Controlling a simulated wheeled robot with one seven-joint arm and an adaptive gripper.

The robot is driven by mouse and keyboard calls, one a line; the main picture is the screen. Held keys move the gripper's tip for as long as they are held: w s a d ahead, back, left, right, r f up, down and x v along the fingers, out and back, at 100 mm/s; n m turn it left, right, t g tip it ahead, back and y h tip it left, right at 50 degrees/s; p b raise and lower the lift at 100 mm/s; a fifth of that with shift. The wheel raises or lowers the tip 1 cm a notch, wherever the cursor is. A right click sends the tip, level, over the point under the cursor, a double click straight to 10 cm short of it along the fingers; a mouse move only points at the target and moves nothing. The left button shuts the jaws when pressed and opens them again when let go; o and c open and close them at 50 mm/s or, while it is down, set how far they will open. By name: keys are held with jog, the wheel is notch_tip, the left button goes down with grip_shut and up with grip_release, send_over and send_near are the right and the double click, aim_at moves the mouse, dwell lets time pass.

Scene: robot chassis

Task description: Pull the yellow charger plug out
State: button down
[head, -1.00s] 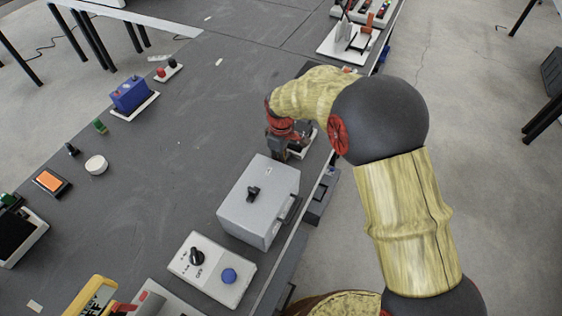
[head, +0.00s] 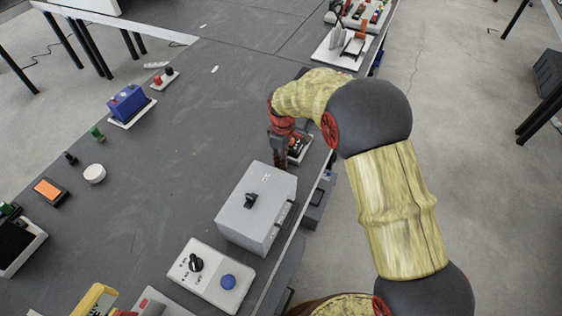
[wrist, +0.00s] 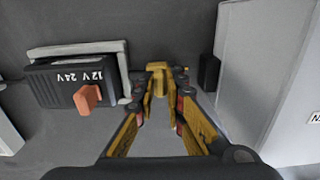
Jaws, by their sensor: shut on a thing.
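The yellow charger plug (wrist: 157,79) shows in the wrist view between the fingertips, at the upper middle. My gripper (wrist: 160,98) is shut on it, with a finger on each side. In the head view my gripper (head: 280,158) is low at the bench, just beyond the grey box, and the plug cannot be made out there. Left of the plug in the wrist view is a black charger unit (wrist: 62,84) marked "12V 24V", with an orange switch (wrist: 88,97). Whether the plug is seated in a socket cannot be told.
A grey box (head: 250,222) with a black knob stands close to my gripper. It rises at the right of the wrist view (wrist: 270,70). A white control panel (head: 195,280) with a blue button lies nearer.

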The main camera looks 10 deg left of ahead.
jog(key=c, duration=2.1)
grip_release()
jog(key=shift+w+d, duration=0.15)
jog(key=shift+w, duration=0.1)
notch_tip(320, 180, up, 12)
jog(key=shift+f, duration=0.1)
